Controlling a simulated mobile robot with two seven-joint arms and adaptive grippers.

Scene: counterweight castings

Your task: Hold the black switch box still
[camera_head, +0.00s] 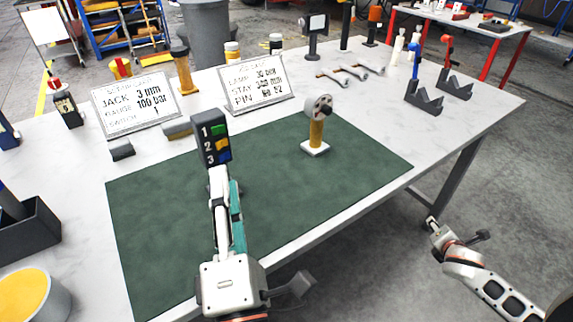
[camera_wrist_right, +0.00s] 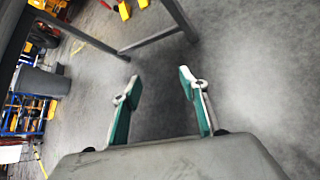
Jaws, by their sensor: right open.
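The black switch box (camera_head: 213,139) stands over the green mat in the head view, its face marked 1, 2, 3 beside coloured switches. My left gripper (camera_head: 222,178) reaches up from the front edge, its fingertips at the lower end of the box. The fingers overlap in this view and hide the box's lower end, so I cannot tell whether they grip it. My right gripper (camera_head: 433,226) is off the table's right front side, away from the box. In the right wrist view it is open and empty (camera_wrist_right: 158,85), with bare floor beyond.
On the green mat (camera_head: 270,205) stands a yellow post with a grey wheel-like head (camera_head: 318,125). Two sign plates (camera_head: 135,103) (camera_head: 257,84) stand behind the box. Wrenches (camera_head: 343,74) and dark V-blocks (camera_head: 424,98) lie at the back right.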

